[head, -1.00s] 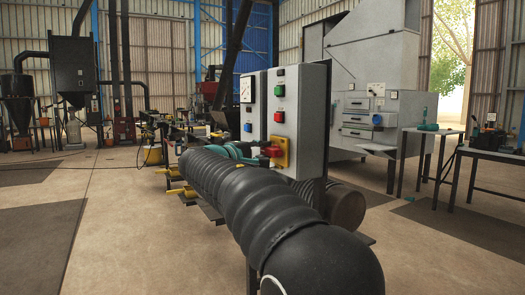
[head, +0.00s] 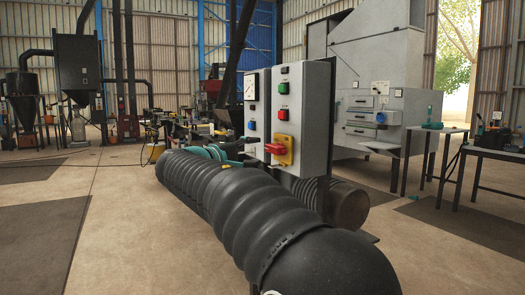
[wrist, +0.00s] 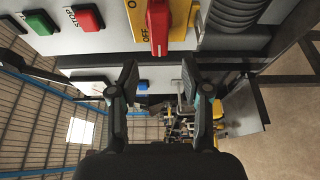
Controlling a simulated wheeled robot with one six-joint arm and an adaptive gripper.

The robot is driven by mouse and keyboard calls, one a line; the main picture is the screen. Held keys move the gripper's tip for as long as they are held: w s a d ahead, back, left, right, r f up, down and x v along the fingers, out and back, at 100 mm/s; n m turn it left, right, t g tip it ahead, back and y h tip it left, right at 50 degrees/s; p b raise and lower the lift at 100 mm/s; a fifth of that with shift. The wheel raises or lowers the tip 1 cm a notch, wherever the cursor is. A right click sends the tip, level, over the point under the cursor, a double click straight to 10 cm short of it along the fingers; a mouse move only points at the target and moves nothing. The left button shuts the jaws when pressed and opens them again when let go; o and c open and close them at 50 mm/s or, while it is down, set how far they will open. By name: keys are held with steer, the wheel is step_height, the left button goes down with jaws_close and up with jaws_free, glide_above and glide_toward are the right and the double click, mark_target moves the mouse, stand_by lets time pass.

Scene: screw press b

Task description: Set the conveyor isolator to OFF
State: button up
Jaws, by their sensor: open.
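The conveyor isolator is a red handle (head: 275,149) on a yellow plate (head: 286,158), low on the grey control box's front. In the head view the handle lies level. In the wrist view the red handle (wrist: 159,28) shows at the top centre, lengthwise in the picture. An "OFF" label is printed on the yellow plate (wrist: 180,32) beside the handle. My gripper (wrist: 160,78) is open, with one finger on each side below the handle in the picture. Nothing is between the fingers, and they look apart from the handle.
The grey box (head: 312,120) carries a green button (head: 284,87) and a red button (head: 283,115) above the isolator. A narrower panel with a gauge (head: 251,88) stands on its left. A large grey machine and tables stand at right. Open floor lies at left.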

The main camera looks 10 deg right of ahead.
steer(key=v, duration=0.5)
steer(key=shift+s+a, duration=0.3)
stand_by(0.4)
